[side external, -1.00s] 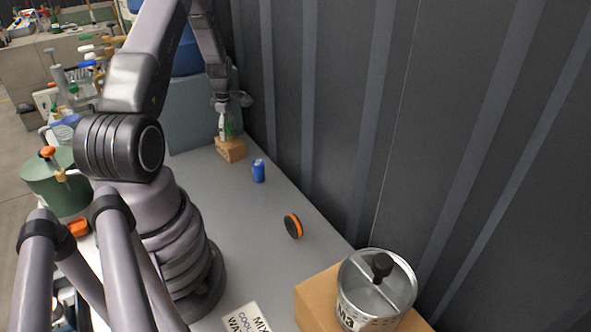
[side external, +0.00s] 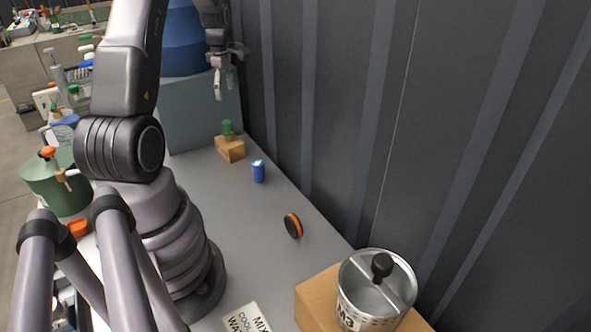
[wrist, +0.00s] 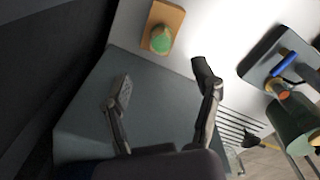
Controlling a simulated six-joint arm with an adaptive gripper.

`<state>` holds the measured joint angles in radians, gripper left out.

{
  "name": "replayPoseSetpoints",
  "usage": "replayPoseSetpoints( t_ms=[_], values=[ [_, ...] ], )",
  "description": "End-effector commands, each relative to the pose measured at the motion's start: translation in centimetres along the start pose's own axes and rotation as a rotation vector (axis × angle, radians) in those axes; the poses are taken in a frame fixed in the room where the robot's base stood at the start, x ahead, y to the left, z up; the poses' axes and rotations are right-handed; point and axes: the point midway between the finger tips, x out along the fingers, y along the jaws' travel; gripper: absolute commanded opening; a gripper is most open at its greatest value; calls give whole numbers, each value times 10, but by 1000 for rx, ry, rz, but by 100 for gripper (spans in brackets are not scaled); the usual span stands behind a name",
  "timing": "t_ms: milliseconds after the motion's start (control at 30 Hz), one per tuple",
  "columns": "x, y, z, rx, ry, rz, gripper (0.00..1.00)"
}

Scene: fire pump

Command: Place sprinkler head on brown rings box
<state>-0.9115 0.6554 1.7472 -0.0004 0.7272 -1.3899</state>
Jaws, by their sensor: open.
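The green sprinkler head (side external: 228,128) stands on top of the small brown box (side external: 230,150) at the far end of the bench. In the wrist view the green head (wrist: 161,40) shows as a round shape near one end of the brown box (wrist: 171,14). My gripper (side external: 228,78) is above and apart from the head. In the wrist view its two fingers are spread wide with nothing between them, and my gripper (wrist: 163,84) is clear of the head. The box's underside is hidden.
A blue can (side external: 258,171) and a black-orange disc (side external: 293,226) stand on the grey bench. A metal pot (side external: 376,290) sits on a cardboard box in front. A dark ribbed wall (side external: 340,110) bounds the right. A grey-blue block (side external: 202,112) bearing a blue container (side external: 184,45) is behind.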

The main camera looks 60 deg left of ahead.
Motion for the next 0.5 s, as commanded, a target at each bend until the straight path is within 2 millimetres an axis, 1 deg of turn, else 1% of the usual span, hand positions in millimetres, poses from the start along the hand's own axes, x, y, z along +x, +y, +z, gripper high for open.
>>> replayPoseSetpoints(
  t_ms=[33, 67, 133, 167, 200, 233, 267, 300, 367, 400, 467, 500],
  values=[
    [-17, -2, 14, 65, 3, 19, 63],
    [-28, -5, 25, 118, 5, 31, 63],
    [-61, -16, 55, 278, 12, 68, 63],
    [-75, -24, 70, 359, 16, 84, 63],
    [-96, -36, 90, 477, 22, 109, 63],
    [-110, -48, 104, 567, 27, 127, 63],
    [-124, -60, 117, 658, 32, 147, 63],
    [-141, -78, 134, 778, 40, 172, 63],
    [-163, -107, 155, 957, 53, 211, 63],
    [-176, -128, 166, 1076, 63, 238, 63],
    [-192, -160, 180, 1252, 80, 280, 63],
    [-200, -182, 187, 1370, 93, 308, 63]
  ],
)
